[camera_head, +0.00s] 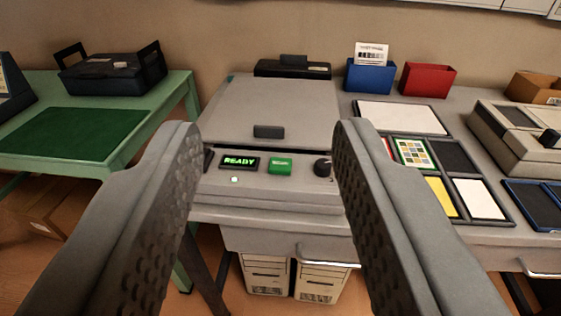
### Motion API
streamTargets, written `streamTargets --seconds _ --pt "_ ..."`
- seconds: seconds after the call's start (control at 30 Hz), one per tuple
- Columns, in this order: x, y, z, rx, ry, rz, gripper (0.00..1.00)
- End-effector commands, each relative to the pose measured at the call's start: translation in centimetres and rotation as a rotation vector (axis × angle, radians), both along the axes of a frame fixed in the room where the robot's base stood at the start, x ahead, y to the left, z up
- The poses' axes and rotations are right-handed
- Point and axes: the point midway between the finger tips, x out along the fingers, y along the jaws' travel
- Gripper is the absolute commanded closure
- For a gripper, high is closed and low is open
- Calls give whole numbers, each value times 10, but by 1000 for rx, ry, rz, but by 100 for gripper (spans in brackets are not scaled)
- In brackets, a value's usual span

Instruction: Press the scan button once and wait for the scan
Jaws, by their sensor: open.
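A grey flatbed scanner (265,110) stands on the grey table with its lid shut. On its front panel a small display (239,162) glows green and reads "READY". To the right of the display is a green button (279,167) with small lettering that I cannot read clearly. A black knob (322,167) sits further right. My gripper (265,150) is open and empty. Its two fingers frame the scanner's front panel, with the green button seen between them. No contact with the button shows.
A green table (150,125) with a black tray (110,70) is at the left. Blue (370,77) and red (428,80) boxes stand behind a tray of coloured cards (485,158). A beige machine (490,118) is at right. Computer cases (265,276) stand below.

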Motion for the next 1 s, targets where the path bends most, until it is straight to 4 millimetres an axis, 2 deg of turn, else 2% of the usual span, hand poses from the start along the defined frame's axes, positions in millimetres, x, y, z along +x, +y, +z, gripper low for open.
streamTargets --seconds 0.03,0.2,1.0 --pt "0 0 0 0 0 0 69" --pt "0 0 0 0 0 0 100" --pt "0 0 0 0 0 0 100"
